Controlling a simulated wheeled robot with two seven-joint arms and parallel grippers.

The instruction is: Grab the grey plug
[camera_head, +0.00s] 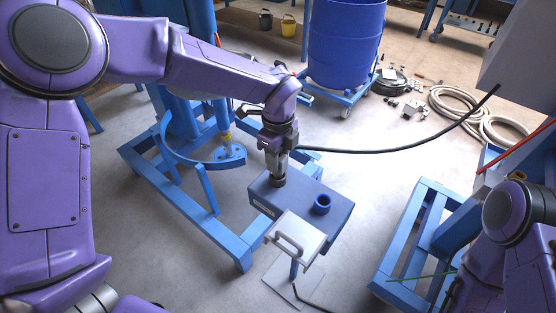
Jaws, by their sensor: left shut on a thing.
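My left gripper (278,158) points down over the blue-grey box (312,194) near the middle of the head view. It is shut on the grey plug (279,170), which stands upright at the dark round socket on the box's left part. I cannot tell how deep the plug sits, as the gripper hides its upper part. A black cable (400,150) runs from the gripper to the right. Part of my right arm shows at the right edge, but its gripper is out of view.
A blue ring socket (322,204) sits on the box's right part. A light plate with a handle (295,240) stands in front. Blue frames (415,240) flank the box. A blue barrel (345,45) on a dolly and coiled hoses (470,110) are behind.

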